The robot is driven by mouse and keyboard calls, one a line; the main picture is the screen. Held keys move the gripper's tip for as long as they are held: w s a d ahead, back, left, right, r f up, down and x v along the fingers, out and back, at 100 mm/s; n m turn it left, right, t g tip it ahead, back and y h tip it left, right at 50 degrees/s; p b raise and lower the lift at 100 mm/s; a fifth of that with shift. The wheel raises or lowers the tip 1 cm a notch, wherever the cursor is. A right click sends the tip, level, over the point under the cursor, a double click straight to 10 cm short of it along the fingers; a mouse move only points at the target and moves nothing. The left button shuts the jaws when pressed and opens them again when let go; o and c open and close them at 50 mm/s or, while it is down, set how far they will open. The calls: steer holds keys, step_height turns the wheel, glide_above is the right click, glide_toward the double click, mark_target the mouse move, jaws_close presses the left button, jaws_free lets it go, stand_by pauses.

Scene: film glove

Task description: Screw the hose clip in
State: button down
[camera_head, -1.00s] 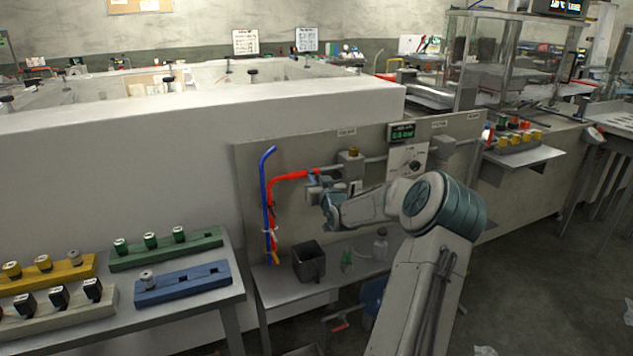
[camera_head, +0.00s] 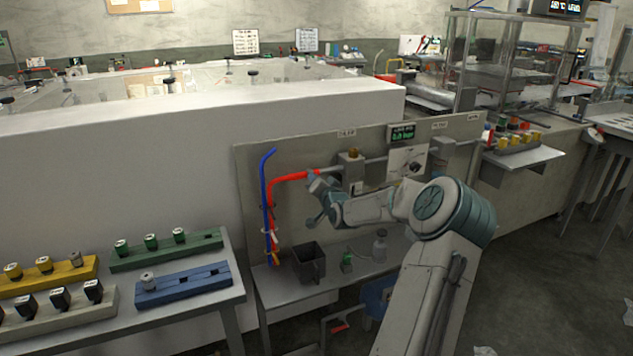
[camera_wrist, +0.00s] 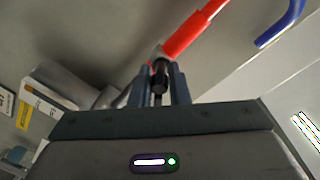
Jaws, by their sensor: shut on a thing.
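The red hose (camera_head: 292,177) runs from the left of the grey panel to my gripper (camera_head: 314,180). It also shows in the wrist view (camera_wrist: 195,30), ending at a pipe fitting just beyond my fingertips. The hose clip sits at this joint, and its dark screw head (camera_wrist: 160,76) is between my fingers. My gripper (camera_wrist: 160,88) is shut on the clip's screw head. The band of the clip is mostly hidden behind the fingers, and I cannot tell how tight it is.
A blue hose (camera_head: 266,190) hangs left of the red one. A grey pipe with a brass-topped valve block (camera_head: 351,168) lies right of my gripper. A dark open bin (camera_head: 309,263) and a bottle (camera_head: 380,245) stand on the shelf below. Blocks in racks stand at left.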

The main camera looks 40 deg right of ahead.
steer(key=shift+f+m, duration=0.1)
steer(key=shift+m, duration=0.5)
steer(key=shift+s, duration=0.1)
steer(key=c, duration=1.4)
jaws_free()
steer(key=shift+d, duration=0.15)
steer(key=v, duration=1.4)
steer(key=shift+o, duration=0.2)
